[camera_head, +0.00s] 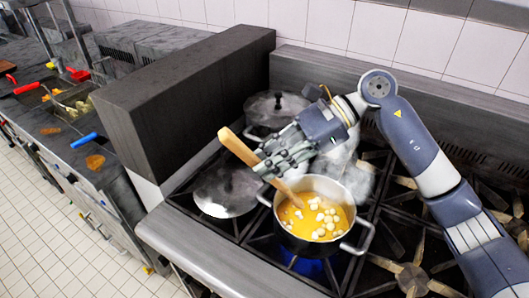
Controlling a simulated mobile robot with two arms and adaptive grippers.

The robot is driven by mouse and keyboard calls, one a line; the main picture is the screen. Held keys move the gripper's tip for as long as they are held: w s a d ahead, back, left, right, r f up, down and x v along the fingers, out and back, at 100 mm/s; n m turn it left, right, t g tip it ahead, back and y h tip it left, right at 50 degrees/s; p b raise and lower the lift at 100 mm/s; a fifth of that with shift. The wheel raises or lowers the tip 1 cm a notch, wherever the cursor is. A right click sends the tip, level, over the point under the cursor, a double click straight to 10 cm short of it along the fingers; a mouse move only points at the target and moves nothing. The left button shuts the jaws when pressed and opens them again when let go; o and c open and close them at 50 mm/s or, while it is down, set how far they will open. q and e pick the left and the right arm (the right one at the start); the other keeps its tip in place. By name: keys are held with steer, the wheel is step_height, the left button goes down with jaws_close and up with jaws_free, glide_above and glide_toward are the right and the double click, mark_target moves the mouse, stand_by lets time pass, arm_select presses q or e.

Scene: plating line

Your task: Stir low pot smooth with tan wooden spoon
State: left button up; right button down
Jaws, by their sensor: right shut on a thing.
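The low pot (352,244) stands on a lit burner at the front of the stove, with blue flame under it. It holds orange-yellow liquid with several pale lumps floating, mostly at the centre and right. The tan wooden spoon (236,146) is tilted, its upper end to the upper left and its lower end down in the liquid at the pot's left side. The spoon's head is hidden in the liquid. My right gripper (270,172) is shut on the spoon's handle, above the pot's rim. My left gripper is not in view.
A lidded pot (276,108) stands behind, and a lidded pan (226,190) sits left of the low pot. Steam rises behind the low pot. A tall dark partition (180,110) borders the stove's left. Bare burner grates (410,275) lie to the right.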

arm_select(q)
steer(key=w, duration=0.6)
arm_select(e)
steer(key=d+f, duration=0.1)
steer(key=f, duration=0.1)
steer(key=w+d+f, duration=0.1)
steer(key=shift+w+f+b, duration=0.15)
steer(key=shift+f+b, duration=0.2)
steer(key=shift+d+f, duration=0.3)
steer(key=f+b, duration=0.1)
steer(key=d+f+b, duration=0.1)
steer(key=b, duration=0.1)
steer(key=d+f+b, duration=0.1)
steer(key=f+b, duration=0.1)
steer(key=shift+w+d, duration=0.15)
steer(key=shift+w, duration=0.15)
steer(key=shift+d+f+b, duration=0.2)
steer(key=shift+f+b, duration=0.1)
steer(key=shift+b, duration=0.15)
steer(key=shift+w+d+f+b, duration=0.2)
steer(key=shift+d+f+b, duration=0.3)
steer(key=shift+f+b, duration=0.3)
steer(key=shift+d+f+b, duration=0.1)
steer(key=shift+d+b, duration=0.05)
steer(key=shift+b, duration=0.2)
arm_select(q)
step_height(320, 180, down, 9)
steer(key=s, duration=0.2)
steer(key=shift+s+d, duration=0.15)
